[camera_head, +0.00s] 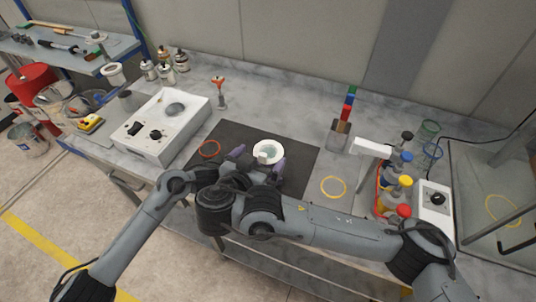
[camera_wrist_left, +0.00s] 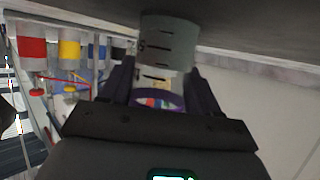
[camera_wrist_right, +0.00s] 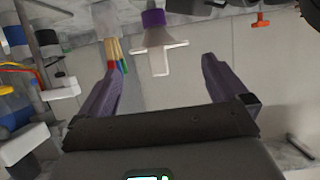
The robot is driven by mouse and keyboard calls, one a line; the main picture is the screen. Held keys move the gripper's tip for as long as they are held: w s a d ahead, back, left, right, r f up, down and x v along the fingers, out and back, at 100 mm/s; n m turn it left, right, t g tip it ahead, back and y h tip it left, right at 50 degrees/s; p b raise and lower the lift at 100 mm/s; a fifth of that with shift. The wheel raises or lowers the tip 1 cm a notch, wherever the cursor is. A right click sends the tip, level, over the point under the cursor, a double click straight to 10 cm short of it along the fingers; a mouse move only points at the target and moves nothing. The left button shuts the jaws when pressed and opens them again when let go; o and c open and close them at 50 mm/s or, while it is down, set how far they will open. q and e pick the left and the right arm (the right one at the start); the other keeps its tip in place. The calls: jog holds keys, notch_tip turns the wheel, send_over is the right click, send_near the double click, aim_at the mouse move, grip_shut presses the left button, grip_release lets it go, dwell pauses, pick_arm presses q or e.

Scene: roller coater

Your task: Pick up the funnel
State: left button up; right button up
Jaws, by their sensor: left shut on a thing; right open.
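The funnel (camera_head: 269,147) shows as a round white rim with a pale teal inside, above the dark mat in the head view. It also shows as a pale cone (camera_wrist_right: 160,39) with a purple band at its narrow end, beyond the right fingers. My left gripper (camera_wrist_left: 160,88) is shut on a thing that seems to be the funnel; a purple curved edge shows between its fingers. A translucent graduated piece (camera_wrist_left: 168,42) shows just past them. My right gripper (camera_head: 258,160) is close to the funnel; its fingers (camera_wrist_right: 163,80) are wide apart and empty. My arms partly hide the contact.
A white control box (camera_head: 160,125) stands left. Colour-capped bottles (camera_head: 404,182), a tube holder (camera_head: 338,137) and another white control unit (camera_head: 436,200) stand right. A yellow ring (camera_head: 334,187) lies between.

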jog(key=shift+x, duration=2.2)
jog(key=shift+c, duration=0.2)
jog(key=c, duration=0.8)
notch_tip(320, 180, up, 10)
pick_arm(q)
jog(key=o, duration=1.1)
jog(key=shift+c, duration=0.2)
jog(key=shift+a, duration=0.1)
